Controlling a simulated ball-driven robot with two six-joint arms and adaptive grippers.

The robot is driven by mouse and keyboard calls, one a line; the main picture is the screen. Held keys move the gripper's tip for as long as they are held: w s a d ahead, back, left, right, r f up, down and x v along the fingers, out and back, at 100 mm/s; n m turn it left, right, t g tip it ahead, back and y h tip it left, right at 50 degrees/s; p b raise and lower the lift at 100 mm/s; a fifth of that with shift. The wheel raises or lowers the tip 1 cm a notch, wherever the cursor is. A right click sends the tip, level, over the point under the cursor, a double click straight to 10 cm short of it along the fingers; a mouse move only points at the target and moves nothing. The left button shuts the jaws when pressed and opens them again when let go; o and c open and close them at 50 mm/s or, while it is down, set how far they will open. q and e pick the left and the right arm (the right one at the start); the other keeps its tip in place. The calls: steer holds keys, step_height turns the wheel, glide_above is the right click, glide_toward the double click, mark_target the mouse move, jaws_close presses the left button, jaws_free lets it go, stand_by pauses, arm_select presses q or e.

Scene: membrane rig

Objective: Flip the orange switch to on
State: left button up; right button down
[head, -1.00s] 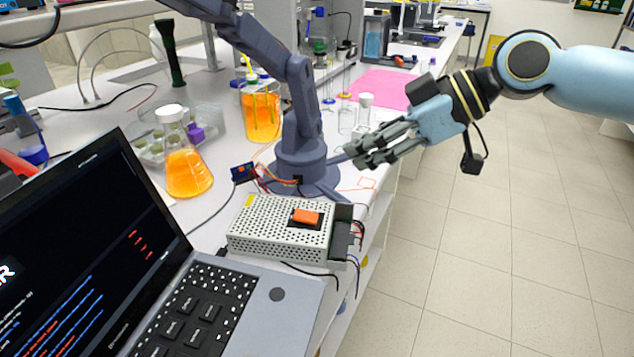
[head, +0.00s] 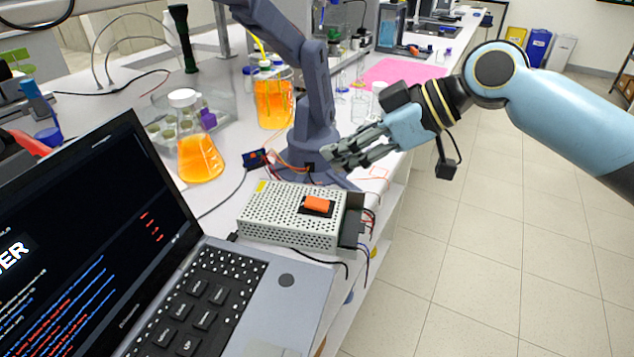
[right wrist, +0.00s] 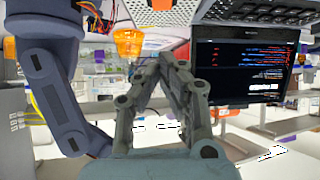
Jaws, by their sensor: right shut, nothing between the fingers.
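The orange switch (head: 318,203) sits in a black frame on top of a perforated silver power supply box (head: 272,215) in the head view. I cannot tell from its shape which way it is set. My right gripper (head: 332,160) is shut and empty, above and beyond the box, apart from the switch. In the right wrist view its fingertips (right wrist: 172,58) meet, and the perforated box (right wrist: 150,12) shows at the top edge. My left gripper is out of view.
An open laptop (head: 100,240) stands left of the box. A grey desk robot arm (head: 318,95) stands just behind my right fingers. An orange flask (head: 199,158) and orange beaker (head: 273,100) stand farther back. Loose wires run around the box. Right of the bench is open floor.

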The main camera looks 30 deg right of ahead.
mark_target(317, 200)
steer(key=x, duration=0.4)
steer(key=shift+a+f, duration=0.2)
steer(key=shift+f, duration=0.1)
step_height(317, 200, down, 2)
steer(key=shift+w+a+f+p, duration=0.1)
steer(key=shift+p, duration=0.25)
steer(key=shift+f, duration=0.65)
steer(key=shift+w+a+p, duration=0.1)
steer(key=shift+w+p, duration=0.05)
steer(key=shift+p, duration=0.3)
steer(key=shift+f, duration=0.2)
